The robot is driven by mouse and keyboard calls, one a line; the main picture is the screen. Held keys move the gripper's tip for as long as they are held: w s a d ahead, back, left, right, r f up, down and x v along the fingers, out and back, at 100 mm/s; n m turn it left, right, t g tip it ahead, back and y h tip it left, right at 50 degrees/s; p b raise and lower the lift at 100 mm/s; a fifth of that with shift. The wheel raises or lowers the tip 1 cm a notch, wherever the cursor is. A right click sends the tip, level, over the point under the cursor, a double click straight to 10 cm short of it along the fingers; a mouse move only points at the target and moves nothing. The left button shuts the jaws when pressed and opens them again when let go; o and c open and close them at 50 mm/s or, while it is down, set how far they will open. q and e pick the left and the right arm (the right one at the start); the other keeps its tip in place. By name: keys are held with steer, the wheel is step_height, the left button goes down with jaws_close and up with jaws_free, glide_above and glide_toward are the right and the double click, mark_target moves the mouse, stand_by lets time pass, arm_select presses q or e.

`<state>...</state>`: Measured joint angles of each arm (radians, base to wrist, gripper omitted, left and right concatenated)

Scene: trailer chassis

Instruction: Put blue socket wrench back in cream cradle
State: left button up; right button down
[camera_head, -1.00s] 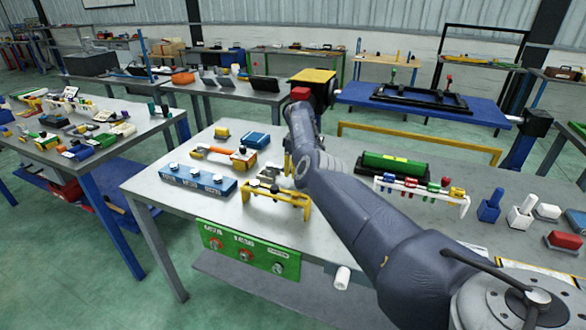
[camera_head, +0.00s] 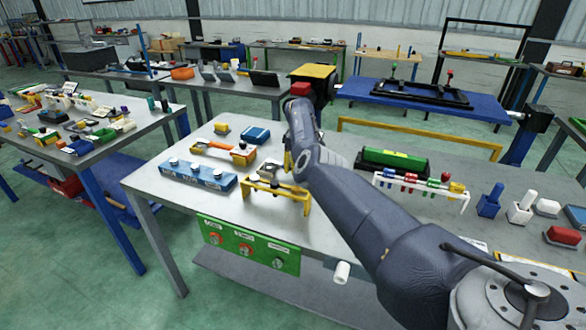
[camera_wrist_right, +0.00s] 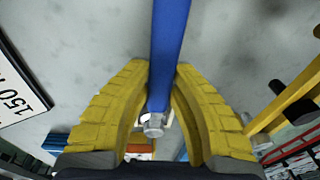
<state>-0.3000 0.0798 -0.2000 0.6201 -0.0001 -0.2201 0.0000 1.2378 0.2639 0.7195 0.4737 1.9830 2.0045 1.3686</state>
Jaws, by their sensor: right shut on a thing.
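In the right wrist view, my right gripper (camera_wrist_right: 160,72) has its two yellow fingers shut on the blue socket wrench (camera_wrist_right: 170,35). The wrench's blue bar runs between the fingertips from the top edge, and its silver end (camera_wrist_right: 153,126) shows between the fingers. In the head view, my right gripper (camera_head: 288,162) is mostly hidden behind my right arm, over the table near the yellow stand; the wrench cannot be made out there. I cannot pick out the cream cradle with certainty in either view. My left gripper is not in view.
The yellow stand (camera_head: 290,195) is left of my right arm, with a blue block (camera_head: 197,175) left of it. A white rack (camera_head: 457,195) of coloured tools and a green cylinder (camera_head: 396,158) are to the right. A green panel (camera_head: 247,245) is on the table's front.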

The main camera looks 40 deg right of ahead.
stand_by(0.4)
steer(key=c, duration=0.7)
jaws_free()
steer(key=shift+r, duration=0.15)
steer(key=shift+r, duration=3.85)
